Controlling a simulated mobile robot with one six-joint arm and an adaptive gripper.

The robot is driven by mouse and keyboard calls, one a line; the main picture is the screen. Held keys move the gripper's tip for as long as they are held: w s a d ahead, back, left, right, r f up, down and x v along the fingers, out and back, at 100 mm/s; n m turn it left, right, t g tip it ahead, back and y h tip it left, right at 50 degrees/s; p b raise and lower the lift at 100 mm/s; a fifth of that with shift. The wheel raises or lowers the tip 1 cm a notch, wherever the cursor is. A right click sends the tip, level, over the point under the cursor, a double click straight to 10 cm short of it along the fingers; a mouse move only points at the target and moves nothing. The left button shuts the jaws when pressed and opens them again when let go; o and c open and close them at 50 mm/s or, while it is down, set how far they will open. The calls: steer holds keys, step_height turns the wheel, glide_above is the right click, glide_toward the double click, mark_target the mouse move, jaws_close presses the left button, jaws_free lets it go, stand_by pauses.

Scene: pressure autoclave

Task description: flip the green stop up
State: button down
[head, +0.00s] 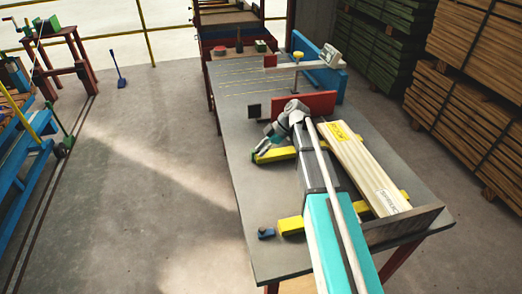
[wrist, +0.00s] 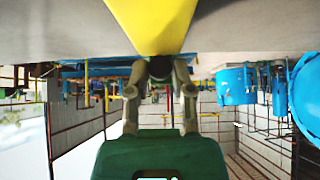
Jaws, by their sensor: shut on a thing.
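My gripper (head: 259,151) is low over the left end of a yellow bar (head: 280,154) on the grey table. In the wrist view my gripper (wrist: 160,78) is closed on a small dark piece at the tip of a yellow bar (wrist: 152,22). This piece sits where the green stop would be, but it looks almost black and its green colour cannot be made out. In the head view the gripper hides most of it, so whether it lies flat or stands up cannot be told.
A long cream beam (head: 362,168) lies across the yellow bars, right of my arm. A red block (head: 304,104) and a white-armed device (head: 300,62) stand behind. A small blue piece (head: 266,233) is near the table's left edge.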

steer(key=shift+c, duration=2.4)
jaws_free()
steer(key=shift+a+r+p, duration=0.1)
steer(key=shift+r+p, duration=0.05)
steer(key=shift+p, duration=0.25)
